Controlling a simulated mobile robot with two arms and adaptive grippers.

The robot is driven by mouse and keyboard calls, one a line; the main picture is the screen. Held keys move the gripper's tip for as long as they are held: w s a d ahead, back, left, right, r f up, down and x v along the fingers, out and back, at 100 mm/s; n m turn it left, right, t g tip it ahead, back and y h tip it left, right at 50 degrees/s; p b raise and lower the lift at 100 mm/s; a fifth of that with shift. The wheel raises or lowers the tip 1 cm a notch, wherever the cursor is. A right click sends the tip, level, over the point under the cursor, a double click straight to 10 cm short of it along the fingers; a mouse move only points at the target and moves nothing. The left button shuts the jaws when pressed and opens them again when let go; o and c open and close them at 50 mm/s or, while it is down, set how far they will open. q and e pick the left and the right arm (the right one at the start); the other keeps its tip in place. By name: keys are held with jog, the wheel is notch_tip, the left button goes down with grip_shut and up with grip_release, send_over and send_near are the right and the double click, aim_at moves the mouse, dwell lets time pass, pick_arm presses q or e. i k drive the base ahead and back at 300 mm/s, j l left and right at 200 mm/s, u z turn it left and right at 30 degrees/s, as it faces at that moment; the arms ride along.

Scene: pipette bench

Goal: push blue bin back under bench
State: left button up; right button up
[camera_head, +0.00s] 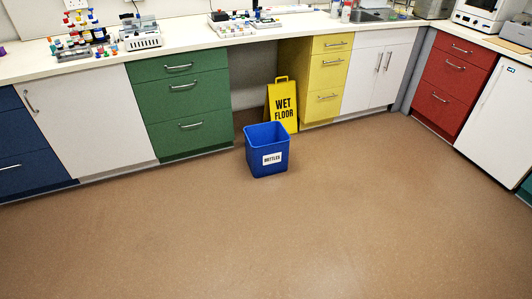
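The blue bin (267,151) stands upright on the brown floor, a little in front of the gap under the bench. It has a white label that reads "BOTTLES". Its inside looks empty from here, though the bottom is hidden. The bench (250,41) has a pale worktop that runs along the wall. Its open gap (252,85) lies between the green drawers and the yellow drawers. Neither of my grippers shows in the head view.
A yellow "WET FLOOR" sign (283,107) stands just behind the bin, at the right side of the gap. Green drawers (181,98) flank the gap on the left, yellow drawers (325,78) on the right. The floor (270,235) in front is clear.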

aim_at(267, 150)
jog(key=i+l+z, duration=0.1)
jog(key=i+z, duration=0.15)
jog(key=i, duration=1.35)
